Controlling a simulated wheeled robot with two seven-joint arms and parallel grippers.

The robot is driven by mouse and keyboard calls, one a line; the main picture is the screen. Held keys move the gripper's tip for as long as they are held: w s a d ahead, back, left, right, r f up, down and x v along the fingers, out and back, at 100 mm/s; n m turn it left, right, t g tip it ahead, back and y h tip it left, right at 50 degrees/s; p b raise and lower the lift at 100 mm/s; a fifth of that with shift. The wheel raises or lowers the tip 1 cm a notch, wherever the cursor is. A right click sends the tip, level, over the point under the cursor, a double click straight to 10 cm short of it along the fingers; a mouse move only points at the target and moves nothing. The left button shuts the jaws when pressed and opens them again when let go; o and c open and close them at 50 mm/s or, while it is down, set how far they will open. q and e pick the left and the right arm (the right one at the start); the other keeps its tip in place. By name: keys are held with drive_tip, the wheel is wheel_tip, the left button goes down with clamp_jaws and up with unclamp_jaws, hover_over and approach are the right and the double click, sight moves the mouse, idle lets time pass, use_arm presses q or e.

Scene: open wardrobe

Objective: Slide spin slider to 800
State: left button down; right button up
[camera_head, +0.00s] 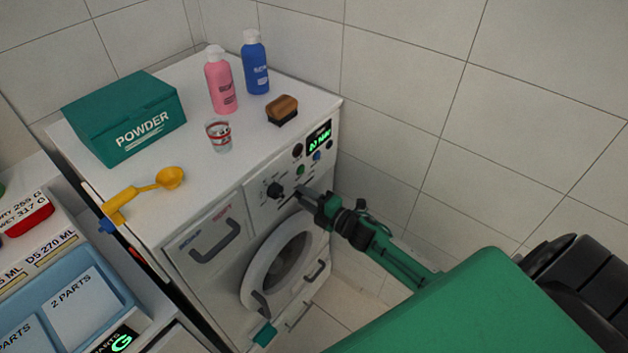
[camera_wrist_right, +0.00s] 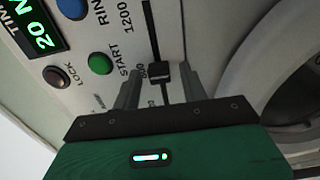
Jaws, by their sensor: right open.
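The spin slider's dark knob (camera_wrist_right: 160,72) sits on a dark vertical slot on the washing machine's white front panel. In the right wrist view, "1200" is printed near one end of the slot. A partly covered label beside the knob looks like 800 or 600; I cannot tell which. My right gripper (camera_wrist_right: 161,90) is open, its fingers on either side of the knob with a gap on each side. In the head view the right gripper (camera_head: 302,193) is at the panel of the washing machine (camera_head: 215,215) and hides the slider. My left gripper is not in view.
Close by on the panel are a green START button (camera_wrist_right: 100,63), a dark LOCK button (camera_wrist_right: 57,77) and a lit display (camera_head: 319,140). A powder box (camera_head: 125,115), pink bottle (camera_head: 220,82), blue bottle (camera_head: 255,65), cup (camera_head: 219,136), brush (camera_head: 283,108) and yellow scoop (camera_head: 169,178) stand on top.

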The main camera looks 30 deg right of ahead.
drive_tip(key=v, duration=0.7)
drive_tip(key=shift+p, duration=0.45)
idle(0.5)
drive_tip(key=s+d+f+m+g+h, duration=0.15)
drive_tip(key=s+f+m, duration=0.3)
drive_tip(key=f, duration=0.65)
drive_tip(key=s+f+m+g+h, duration=0.3)
drive_tip(key=s+f+m, duration=0.15)
drive_tip(key=f, duration=0.65)
drive_tip(key=s+d+f+m+g+h, duration=0.1)
drive_tip(key=s+f+m+g+h, duration=0.15)
drive_tip(key=s+f, duration=0.55)
drive_tip(key=s+a+f+m+g, duration=0.2)
drive_tip(key=s+f, duration=0.4)
drive_tip(key=s, duration=0.3)
drive_tip(key=s+a+f+m+g, duration=0.3)
drive_tip(key=s+f, duration=0.3)
drive_tip(key=s, duration=0.4)
drive_tip(key=s+a+f+m+g, duration=0.2)
drive_tip(key=s+f+m+g, duration=0.1)
drive_tip(key=s+f, duration=0.4)
drive_tip(key=s, duration=0.2)
drive_tip(key=shift+s+a+g, duration=0.3)
drive_tip(key=shift+s, duration=0.05)
drive_tip(key=shift+m, duration=0.25)
drive_tip(key=shift+c, duration=0.2)
